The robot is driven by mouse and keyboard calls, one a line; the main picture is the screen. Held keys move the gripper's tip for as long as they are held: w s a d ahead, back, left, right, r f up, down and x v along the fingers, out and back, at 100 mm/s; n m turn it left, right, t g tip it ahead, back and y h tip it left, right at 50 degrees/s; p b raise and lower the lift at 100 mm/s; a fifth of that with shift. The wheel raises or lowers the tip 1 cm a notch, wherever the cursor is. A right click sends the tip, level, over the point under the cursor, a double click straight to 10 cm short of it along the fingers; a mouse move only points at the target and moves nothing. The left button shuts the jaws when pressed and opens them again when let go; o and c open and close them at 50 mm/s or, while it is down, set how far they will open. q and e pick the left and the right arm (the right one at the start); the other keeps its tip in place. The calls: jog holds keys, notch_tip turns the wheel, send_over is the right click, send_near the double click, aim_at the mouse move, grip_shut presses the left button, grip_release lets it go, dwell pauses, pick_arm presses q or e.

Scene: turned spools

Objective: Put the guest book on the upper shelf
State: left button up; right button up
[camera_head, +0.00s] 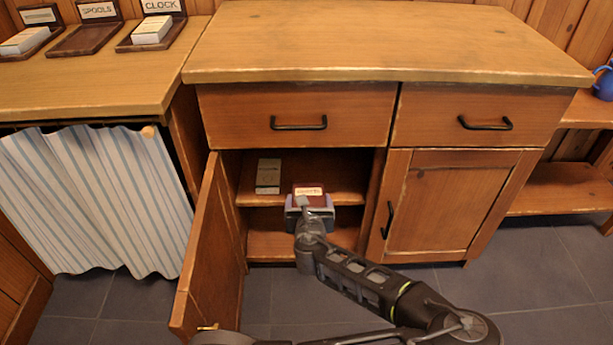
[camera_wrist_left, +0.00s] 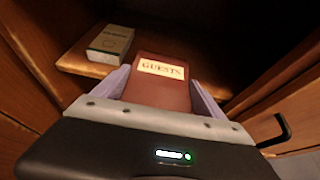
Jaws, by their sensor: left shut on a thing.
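The guest book (camera_head: 308,201) is dark red with a cream label, which reads GUESTS in the left wrist view (camera_wrist_left: 160,92). My left gripper (camera_head: 309,203) is shut on it, with a pale lilac finger on each side. The book is at the open left cupboard, by the front edge of the upper shelf (camera_head: 340,187). I cannot tell whether it touches the shelf. The gripper hides part of the shelf edge and the lower compartment. My right gripper is not in view.
A small grey-beige box (camera_head: 268,176) stands on the upper shelf, left of the book; it also shows in the left wrist view (camera_wrist_left: 110,43). The open door (camera_head: 212,250) swings out on the left. A drawer (camera_head: 297,105) is shut above. The shelf's right part looks free.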

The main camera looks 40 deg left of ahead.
pick_arm(q)
jog(key=w+a, duration=0.2)
jog(key=w, duration=0.1)
jog(key=w+a+b, duration=0.1)
jog(key=w+a, duration=0.2)
jog(key=w+a+b, duration=0.1)
jog(key=w+a, duration=0.1)
jog(key=w, duration=0.2)
jog(key=shift+a, duration=0.3)
jog(key=shift+w+a, duration=0.1)
notch_tip(320, 180, down, 4)
jog(key=b, duration=0.2)
jog(key=shift+r+b, duration=0.2)
jog(key=shift+b, duration=0.2)
jog(key=o, duration=1.7)
jog(key=shift+o, duration=0.2)
